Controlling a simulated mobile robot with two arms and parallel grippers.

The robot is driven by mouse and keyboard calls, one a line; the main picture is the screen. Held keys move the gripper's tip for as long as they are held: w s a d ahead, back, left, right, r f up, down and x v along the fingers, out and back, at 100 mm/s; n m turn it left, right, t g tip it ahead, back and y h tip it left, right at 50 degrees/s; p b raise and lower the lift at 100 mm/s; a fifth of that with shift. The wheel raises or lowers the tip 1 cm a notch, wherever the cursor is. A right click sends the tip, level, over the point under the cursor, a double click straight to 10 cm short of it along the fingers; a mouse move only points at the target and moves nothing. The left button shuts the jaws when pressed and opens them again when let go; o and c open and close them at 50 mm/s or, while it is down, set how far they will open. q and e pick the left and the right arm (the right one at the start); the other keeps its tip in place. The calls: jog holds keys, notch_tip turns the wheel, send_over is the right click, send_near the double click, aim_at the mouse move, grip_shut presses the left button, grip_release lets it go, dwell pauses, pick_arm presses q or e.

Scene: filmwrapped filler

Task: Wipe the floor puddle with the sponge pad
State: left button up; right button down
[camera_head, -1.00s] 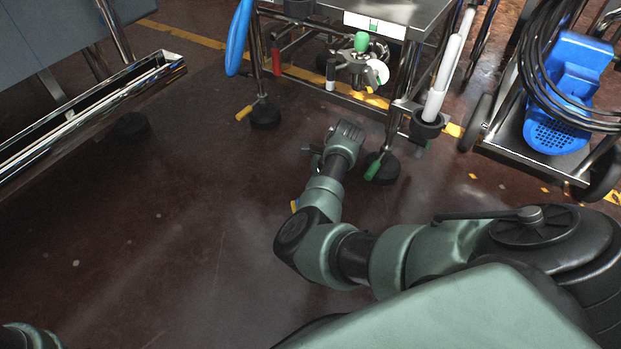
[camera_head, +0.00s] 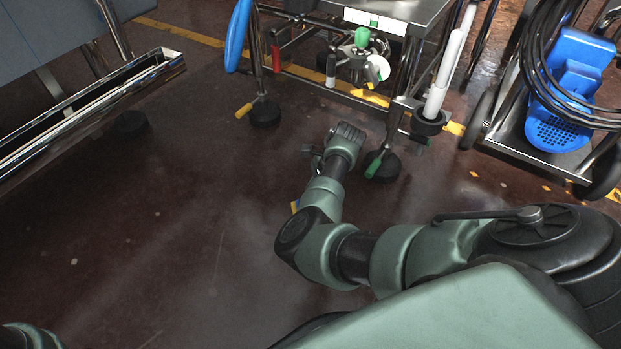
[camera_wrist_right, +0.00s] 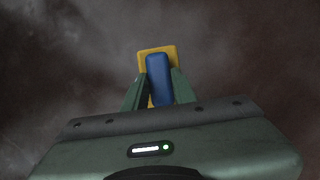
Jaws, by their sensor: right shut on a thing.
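The sponge pad (camera_wrist_right: 144,57) is yellow with a blue block-shaped handle (camera_wrist_right: 160,80). My right gripper (camera_wrist_right: 158,88) is shut on that handle in the right wrist view, with one green finger on each side. In the head view only a small yellow and blue bit of the pad (camera_head: 294,206) shows beside my right arm, which hides the rest. Whether the pad touches the floor I cannot tell. The dark red-brown floor has a hazy grey sheen, in the wrist view too (camera_wrist_right: 70,60). No clear puddle edge shows. My left gripper is out of view.
A steel cart (camera_head: 400,12) with black feet and a green knob stands just beyond my right arm. A trolley with a blue motor (camera_head: 565,110) and black hose is at the right. A steel-railed unit (camera_head: 90,110) is at the left. The floor at centre left is clear.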

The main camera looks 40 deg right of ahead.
jog(key=shift+f, duration=0.3)
jog(key=shift+s, duration=0.1)
